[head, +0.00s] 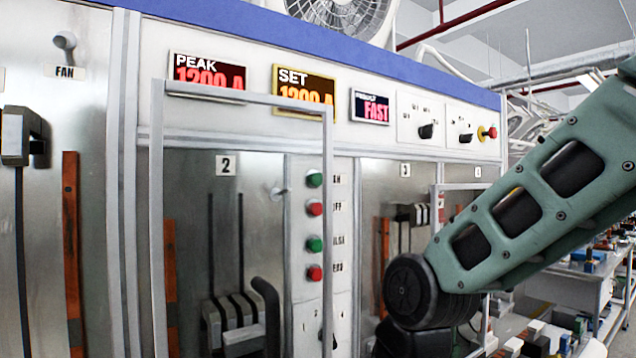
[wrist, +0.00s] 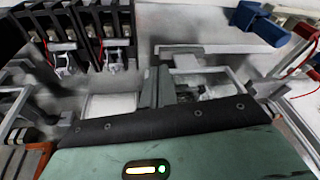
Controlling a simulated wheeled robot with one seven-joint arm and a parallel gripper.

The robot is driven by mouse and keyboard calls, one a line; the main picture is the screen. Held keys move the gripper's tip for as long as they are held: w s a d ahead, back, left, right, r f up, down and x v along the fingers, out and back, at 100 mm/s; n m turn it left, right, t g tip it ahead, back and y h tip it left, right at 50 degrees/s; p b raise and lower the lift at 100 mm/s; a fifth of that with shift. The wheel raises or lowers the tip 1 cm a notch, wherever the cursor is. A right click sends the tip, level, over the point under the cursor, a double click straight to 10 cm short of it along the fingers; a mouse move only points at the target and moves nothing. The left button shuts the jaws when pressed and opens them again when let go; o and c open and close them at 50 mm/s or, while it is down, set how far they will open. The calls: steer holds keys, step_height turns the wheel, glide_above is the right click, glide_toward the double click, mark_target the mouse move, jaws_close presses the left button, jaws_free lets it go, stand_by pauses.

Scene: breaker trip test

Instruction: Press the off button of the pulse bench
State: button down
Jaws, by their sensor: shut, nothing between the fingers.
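The pulse bench (head: 310,135) is a grey-white cabinet with red and amber readouts. Its button strip (head: 305,325) carries, from the top, a green button, a red button (head: 314,208) with a partly hidden label ending in "FF", a green button (head: 314,244) and a lower red button (head: 315,273). A grey frame bar stands just right of the buttons and covers parts of their labels. In the wrist view, my gripper (wrist: 158,85) is shut and empty. In the head view, my arm hangs right of the button strip, and the fingers are not visible.
A grey handle frame (head: 157,220) stands in front of bay 2, with another frame by bay 3. Rotary knobs (head: 426,131) and a red-yellow stop button (head: 488,133) sit upper right. The wrist view shows black breaker units (wrist: 95,35) and a blue block (wrist: 258,24).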

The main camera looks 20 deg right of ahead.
steer(key=w+d+r+n+t+y+p, duration=0.1)
steer(key=w+d+r+t+p, duration=0.1)
steer(key=w+r, duration=0.3)
steer(key=w+d+r+n+t+y+p, duration=0.1)
steer(key=w+r, duration=0.4)
steer(key=r, duration=0.7)
steer(key=w+d+r+n+t+y+p, duration=0.1)
steer(key=w+d+r+n+t+p, duration=0.1)
steer(key=w+r, duration=0.4)
step_height(320, 180, up, 3)
steer(key=shift+d+r+t+p, duration=0.15)
steer(key=shift+d+t+p, duration=0.2)
steer(key=shift+d, duration=0.15)
steer(key=w+a+p, duration=0.2)
steer(key=w+p, duration=0.2)
steer(key=w, duration=0.4)
steer(key=shift+a+p, duration=0.4)
steer(key=shift+w, duration=0.3)
steer(key=shift+w+a, duration=0.15)
steer(key=shift+w, duration=0.05)
